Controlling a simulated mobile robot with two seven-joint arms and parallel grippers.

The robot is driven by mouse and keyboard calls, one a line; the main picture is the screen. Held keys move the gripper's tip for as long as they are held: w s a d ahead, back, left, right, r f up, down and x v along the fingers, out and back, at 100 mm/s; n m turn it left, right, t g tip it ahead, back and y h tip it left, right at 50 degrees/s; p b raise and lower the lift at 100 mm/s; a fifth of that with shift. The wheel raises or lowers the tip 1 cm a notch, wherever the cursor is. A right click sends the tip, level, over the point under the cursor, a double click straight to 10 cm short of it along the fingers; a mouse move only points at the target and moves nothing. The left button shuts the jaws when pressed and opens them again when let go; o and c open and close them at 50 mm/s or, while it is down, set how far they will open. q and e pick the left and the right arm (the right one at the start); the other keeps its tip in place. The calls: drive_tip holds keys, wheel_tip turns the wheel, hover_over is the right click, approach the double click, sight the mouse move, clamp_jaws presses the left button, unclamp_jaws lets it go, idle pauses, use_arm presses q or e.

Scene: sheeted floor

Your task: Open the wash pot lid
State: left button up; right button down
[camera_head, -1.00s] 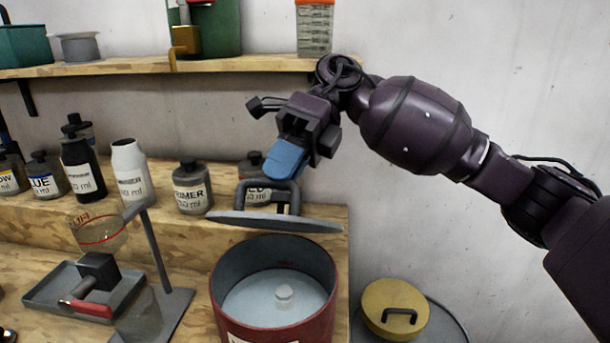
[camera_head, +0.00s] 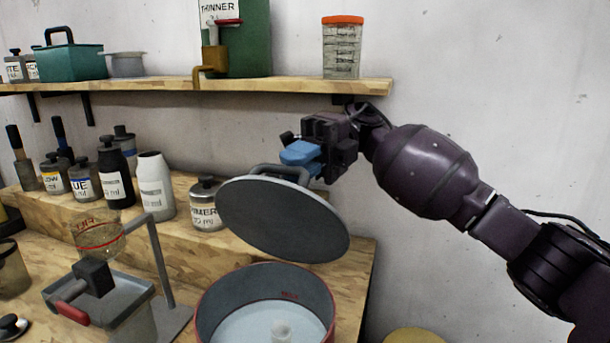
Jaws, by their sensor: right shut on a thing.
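The wash pot (camera_head: 213,311) is a round red-rimmed pot at the bottom centre, open at the top, with pale liquid and a small white knob-like piece inside. Its lid (camera_head: 283,222) is a grey disc held in the air above and behind the pot, tilted so its flat face shows. My right gripper (camera_head: 296,160), with blue fingers, is shut on the lid's dark loop handle (camera_head: 280,171). The fingertips partly hide the handle. My left gripper is not in view.
Paint bottles, including a white bottle (camera_head: 155,186) and a primer bottle (camera_head: 206,205), stand on the raised step behind the lid. A stand with a glass funnel (camera_head: 98,236) is left of the pot. A shelf (camera_head: 290,86) runs above the gripper.

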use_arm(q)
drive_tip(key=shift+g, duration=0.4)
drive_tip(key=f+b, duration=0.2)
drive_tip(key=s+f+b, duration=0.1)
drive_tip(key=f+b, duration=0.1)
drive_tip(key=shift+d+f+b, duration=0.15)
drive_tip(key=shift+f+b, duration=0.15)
use_arm(e)
drive_tip(key=w+d+f+m+g+y, duration=0.2)
drive_tip(key=w+g+y, duration=0.1)
drive_tip(key=w, duration=0.6)
drive_tip(key=shift+w+d+f+m+g+y, duration=0.3)
drive_tip(key=shift+w+d+m+g+y, duration=0.1)
drive_tip(key=shift+g, duration=0.1)
drive_tip(key=c, duration=1.1)
unclamp_jaws()
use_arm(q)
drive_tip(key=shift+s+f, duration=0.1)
use_arm(e)
drive_tip(key=shift+f, duration=0.1)
